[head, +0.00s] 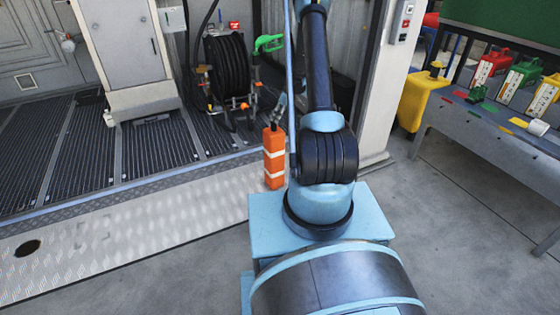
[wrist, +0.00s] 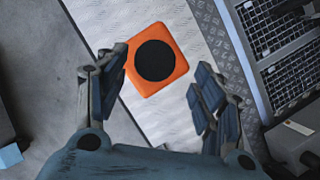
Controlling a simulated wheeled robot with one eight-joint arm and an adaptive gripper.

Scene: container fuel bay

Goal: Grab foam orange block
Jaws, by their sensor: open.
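The foam orange block (head: 274,166) stands upright on the pale metal ramp strip in the head view, with white bands around it, just left of my arm. In the wrist view, the block (wrist: 170,82) shows from above as an orange square with a black round top. My gripper (wrist: 160,75) is open in the wrist view, one finger on each side of the block's lower part in the picture. The left finger's tip overlaps the block's left edge; I cannot tell whether it touches. The right finger is apart from it.
A black hose reel (head: 228,68) with a green nozzle (head: 269,43) stands behind the block on the dark grating (head: 160,145). A grey workbench (head: 480,118) with fuel cans and a yellow container (head: 415,100) are at the right. The ramp (head: 130,222) left of the block is clear.

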